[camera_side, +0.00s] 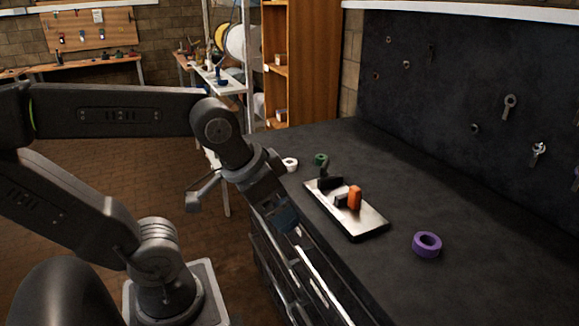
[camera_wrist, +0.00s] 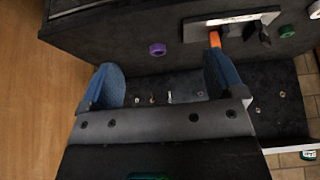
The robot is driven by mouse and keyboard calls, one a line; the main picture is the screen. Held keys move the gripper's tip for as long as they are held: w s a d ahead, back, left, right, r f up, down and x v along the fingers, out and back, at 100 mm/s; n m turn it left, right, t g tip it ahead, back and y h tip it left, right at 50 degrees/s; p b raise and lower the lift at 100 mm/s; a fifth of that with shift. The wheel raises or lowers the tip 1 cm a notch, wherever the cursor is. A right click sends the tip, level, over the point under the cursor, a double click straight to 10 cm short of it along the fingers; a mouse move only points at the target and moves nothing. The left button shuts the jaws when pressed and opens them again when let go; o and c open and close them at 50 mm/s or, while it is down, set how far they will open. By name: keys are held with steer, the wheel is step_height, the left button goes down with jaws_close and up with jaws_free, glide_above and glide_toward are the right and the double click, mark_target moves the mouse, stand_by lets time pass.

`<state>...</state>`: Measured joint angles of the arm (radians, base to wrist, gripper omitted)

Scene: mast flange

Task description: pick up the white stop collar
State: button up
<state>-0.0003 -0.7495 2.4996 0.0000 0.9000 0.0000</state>
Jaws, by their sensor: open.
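The white stop collar (camera_side: 290,164) is a small white ring on the dark bench top near its left edge, beyond my gripper. In the wrist view a white ring, the collar (camera_wrist: 315,9), is cut by the right edge at the top. My gripper (camera_side: 285,222) is at the bench's front edge, left of the metal plate, pointing down and away from the collar. In the wrist view its two blue fingers stand wide apart with nothing between them, so my gripper (camera_wrist: 162,75) is open and empty.
A metal plate (camera_side: 371,222) carries dark blocks and an orange part (camera_side: 355,197). A green ring (camera_side: 321,159) lies right of the collar. A purple ring (camera_side: 427,244) lies at the right.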

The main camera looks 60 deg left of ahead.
steer(key=w+a+r+n+y, duration=0.1)
steer(key=w+a+r+n, duration=0.15)
steer(key=w+a, duration=0.5)
steer(key=n+g+y, duration=0.2)
steer(key=n+g, duration=0.1)
steer(key=n, duration=0.5)
glide_above(289, 162)
steer(key=s+d, duration=0.1)
steer(key=d, duration=0.1)
step_height(289, 162, down, 16)
steer(key=shift+s+a+r, duration=0.1)
steer(key=shift+s, duration=0.05)
steer(key=shift+y, duration=0.3)
steer(key=shift+x, duration=3.05)
steer(key=c, duration=1.1)
